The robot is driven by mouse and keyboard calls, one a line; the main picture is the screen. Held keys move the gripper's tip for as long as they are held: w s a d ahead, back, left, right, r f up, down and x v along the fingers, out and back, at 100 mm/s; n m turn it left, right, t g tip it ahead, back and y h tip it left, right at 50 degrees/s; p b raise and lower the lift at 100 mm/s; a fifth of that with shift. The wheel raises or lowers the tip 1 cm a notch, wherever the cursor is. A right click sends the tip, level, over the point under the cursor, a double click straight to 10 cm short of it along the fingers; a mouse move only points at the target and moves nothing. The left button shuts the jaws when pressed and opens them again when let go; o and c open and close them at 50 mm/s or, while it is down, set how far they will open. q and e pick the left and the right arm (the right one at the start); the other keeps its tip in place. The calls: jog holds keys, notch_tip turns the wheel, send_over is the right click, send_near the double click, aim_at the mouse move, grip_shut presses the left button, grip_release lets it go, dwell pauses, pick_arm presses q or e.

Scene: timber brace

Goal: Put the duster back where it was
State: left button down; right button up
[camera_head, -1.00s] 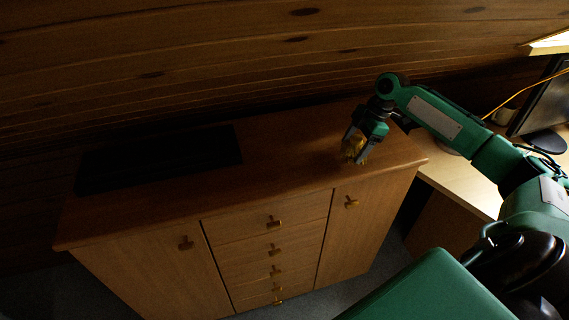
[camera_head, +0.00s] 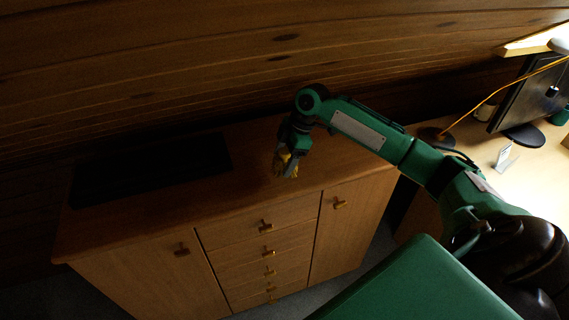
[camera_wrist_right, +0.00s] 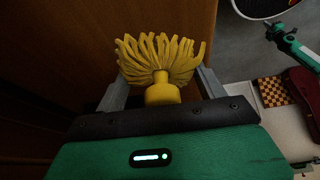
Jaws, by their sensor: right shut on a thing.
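The duster (camera_wrist_right: 162,62) has yellow mop-like strands and a yellow neck. In the right wrist view it sits between the two grey fingers of my right gripper (camera_wrist_right: 158,92), which is shut on it. In the head view the duster (camera_head: 282,160) shows as a small yellow patch at my right gripper (camera_head: 287,168), over the right half of the wooden cabinet top (camera_head: 225,195). I cannot tell whether the duster touches the top. My left gripper is in neither view.
A dark flat rectangle (camera_head: 150,168) lies on the cabinet's left half. The cabinet has drawers and doors with brass handles (camera_head: 267,225). A wooden wall (camera_head: 200,60) rises behind. At the right a desk holds a monitor (camera_head: 530,100), a yellow-armed lamp (camera_head: 490,98) and a small card (camera_head: 504,157).

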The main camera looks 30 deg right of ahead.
aim_at(285, 165)
notch_tip(285, 165, down, 3)
jog(key=shift+s+p, duration=0.1)
jog(key=shift+p, duration=0.4)
jog(key=shift+f, duration=0.3)
jog(key=o, duration=0.9)
